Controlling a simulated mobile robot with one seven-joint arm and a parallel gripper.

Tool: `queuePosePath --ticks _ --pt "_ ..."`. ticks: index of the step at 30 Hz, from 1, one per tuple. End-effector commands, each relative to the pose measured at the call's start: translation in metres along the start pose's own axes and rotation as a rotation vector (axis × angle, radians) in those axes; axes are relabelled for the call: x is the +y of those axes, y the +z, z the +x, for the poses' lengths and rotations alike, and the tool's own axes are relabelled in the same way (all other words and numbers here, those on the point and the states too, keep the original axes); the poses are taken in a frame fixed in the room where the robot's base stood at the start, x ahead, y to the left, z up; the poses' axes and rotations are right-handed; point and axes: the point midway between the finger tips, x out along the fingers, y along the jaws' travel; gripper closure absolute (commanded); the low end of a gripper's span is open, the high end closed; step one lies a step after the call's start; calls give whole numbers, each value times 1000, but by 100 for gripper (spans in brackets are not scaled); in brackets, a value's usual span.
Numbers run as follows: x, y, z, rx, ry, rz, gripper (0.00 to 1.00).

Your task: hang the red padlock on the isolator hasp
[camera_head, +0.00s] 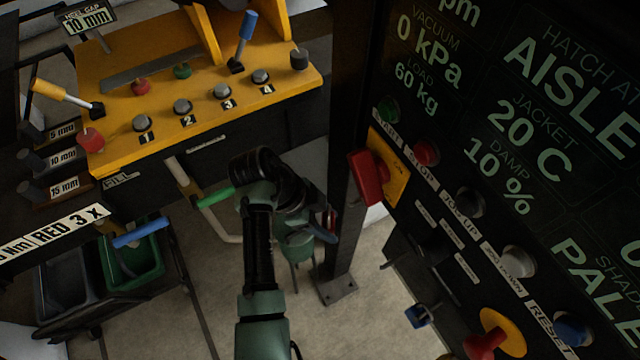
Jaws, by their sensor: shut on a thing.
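My arm reaches up from the bottom centre and folds over, so that my gripper (325,230) hangs low beside the dark post. It is small and dark in the picture, and the wrist partly hides it. A small red piece, which looks like the red padlock (332,218), shows at the fingers, and my gripper is shut on it. Its shackle cannot be made out. The isolator, a red handle (368,178) on a yellow plate (396,182), is on the panel's left edge, right of and above my gripper, apart from it. I cannot pick out the hasp.
A dark post (350,160) stands between the yellow console (200,90) and the dark button panel (470,150). A bent pipe with a green grip (215,198) is left of my wrist. Green and grey bins (135,262) stand low left. Bare floor lies below.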

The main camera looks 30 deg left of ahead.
Motion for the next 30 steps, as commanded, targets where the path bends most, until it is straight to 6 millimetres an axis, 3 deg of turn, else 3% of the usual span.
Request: queuePosePath --ticks 30 --pt "-31 -43 32 1 -1 1 100"
